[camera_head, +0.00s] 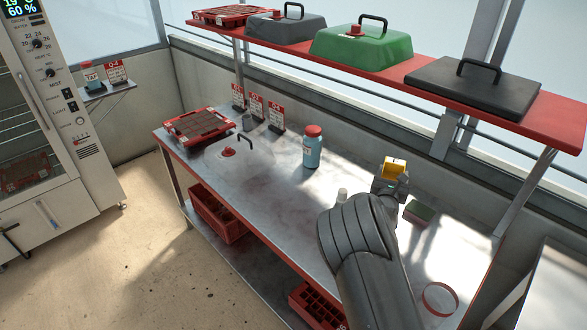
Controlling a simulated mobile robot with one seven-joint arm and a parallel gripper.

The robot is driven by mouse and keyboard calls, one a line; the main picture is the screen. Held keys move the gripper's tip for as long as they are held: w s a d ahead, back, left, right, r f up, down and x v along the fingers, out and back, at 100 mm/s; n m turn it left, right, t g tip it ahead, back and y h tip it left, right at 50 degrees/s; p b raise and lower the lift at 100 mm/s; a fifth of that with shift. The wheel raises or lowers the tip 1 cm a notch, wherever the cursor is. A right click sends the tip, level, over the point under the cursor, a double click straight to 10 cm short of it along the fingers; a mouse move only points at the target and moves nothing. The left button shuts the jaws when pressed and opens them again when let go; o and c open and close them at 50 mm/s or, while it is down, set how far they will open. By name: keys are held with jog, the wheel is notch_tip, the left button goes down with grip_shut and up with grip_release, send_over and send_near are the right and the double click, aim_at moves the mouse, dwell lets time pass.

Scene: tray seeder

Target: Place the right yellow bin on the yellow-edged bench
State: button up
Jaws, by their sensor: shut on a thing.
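My gripper (390,181) is at the right of centre, above the back part of a metal bench, reached by my dark grey arm from the front. It is shut on a small yellow bin (395,166), whose yellow and whitish upper part shows above the jaws. The rest of the bin is hidden by the gripper. I cannot tell whether the bin touches the bench top. No yellow-edged bench can be made out, and no second yellow bin shows.
The metal bench (275,195) holds a red tray (200,127), clear dome, blue bottle (312,148), green sponge (419,212) and red ring (440,298). A red shelf (545,113) with grey, green and black lids hangs above. Another metal surface (545,290) is at lower right. Open floor lies left.

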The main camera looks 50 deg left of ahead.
jog(key=s+a+f+n+g+y, duration=0.1)
jog(key=s+a, duration=0.3)
jog(key=a, duration=0.4)
jog(key=s+a+f+n+g+y, duration=0.1)
jog(key=s+a+f+n+y, duration=0.1)
jog(key=s+a, duration=0.3)
jog(key=s+a+f+n+g+y, duration=0.1)
jog(key=s+a, duration=0.4)
jog(key=a, duration=0.7)
jog(key=shift+a+f+g+y, duration=0.2)
jog(key=shift+f+y, duration=0.15)
jog(key=shift+f, duration=0.3)
jog(key=shift+a+f+g+y, duration=0.1)
jog(key=shift+f+g+y, duration=0.1)
jog(key=shift+f+y, duration=0.3)
jog(key=shift+f, duration=2.2)
jog(key=shift+f, duration=0.15)
jog(key=o, duration=1.1)
jog(key=shift+c, duration=0.2)
